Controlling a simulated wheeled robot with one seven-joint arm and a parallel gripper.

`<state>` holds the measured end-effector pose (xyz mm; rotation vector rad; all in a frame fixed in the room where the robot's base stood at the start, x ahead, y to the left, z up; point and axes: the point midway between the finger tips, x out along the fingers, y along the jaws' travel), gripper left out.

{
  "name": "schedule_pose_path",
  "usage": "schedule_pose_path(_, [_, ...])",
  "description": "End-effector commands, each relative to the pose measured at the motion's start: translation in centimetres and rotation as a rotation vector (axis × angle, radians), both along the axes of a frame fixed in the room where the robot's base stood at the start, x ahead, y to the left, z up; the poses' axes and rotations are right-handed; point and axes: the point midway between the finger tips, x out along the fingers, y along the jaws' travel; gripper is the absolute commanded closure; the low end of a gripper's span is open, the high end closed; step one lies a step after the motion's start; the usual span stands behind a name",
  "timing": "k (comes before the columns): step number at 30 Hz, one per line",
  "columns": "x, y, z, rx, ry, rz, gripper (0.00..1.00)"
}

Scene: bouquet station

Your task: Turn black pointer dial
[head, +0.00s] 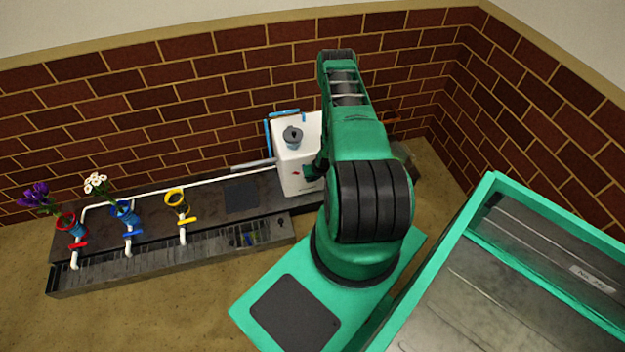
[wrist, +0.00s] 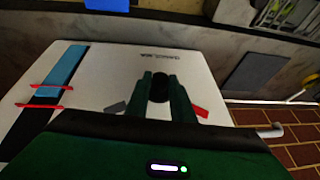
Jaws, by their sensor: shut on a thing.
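A white box (head: 287,172) stands at the right end of the bench. A grey pointer knob (head: 292,135) sits on its top. In the wrist view, my gripper (wrist: 160,90) is at the box's pale panel (wrist: 110,72), its two green fingers shut around the black dial (wrist: 159,86). Only part of the dial shows between the fingers, and its pointer direction is hidden. A grey mark (wrist: 115,107) is left of the fingers and a red mark (wrist: 201,112) right of them. In the head view, my arm hides most of the dial and gripper.
Red (head: 66,221), blue (head: 124,212) and yellow (head: 175,198) rings stand along the bench; purple and white flowers stand in the red and blue ones. White pipes with coloured valve handles run there. A dark mat (head: 241,195) lies left of the box. A brick wall is behind.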

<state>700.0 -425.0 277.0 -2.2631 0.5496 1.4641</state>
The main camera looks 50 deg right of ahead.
Motion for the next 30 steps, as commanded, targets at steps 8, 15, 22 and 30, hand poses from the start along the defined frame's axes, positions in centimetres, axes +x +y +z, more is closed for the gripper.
schedule_pose_path(8, [-0.8, -1.1, -0.2, 0.187, -0.118, -0.009, 1.0])
schedule_pose_path(15, [-1.1, -1.6, -0.6, 0.381, -0.238, -0.008, 1.0])
schedule_pose_path(22, [-1.2, -1.8, -0.8, 0.527, -0.328, -0.007, 1.0])
schedule_pose_path(30, [-1.3, -2.0, -1.1, 0.64, -0.395, -0.009, 1.0])
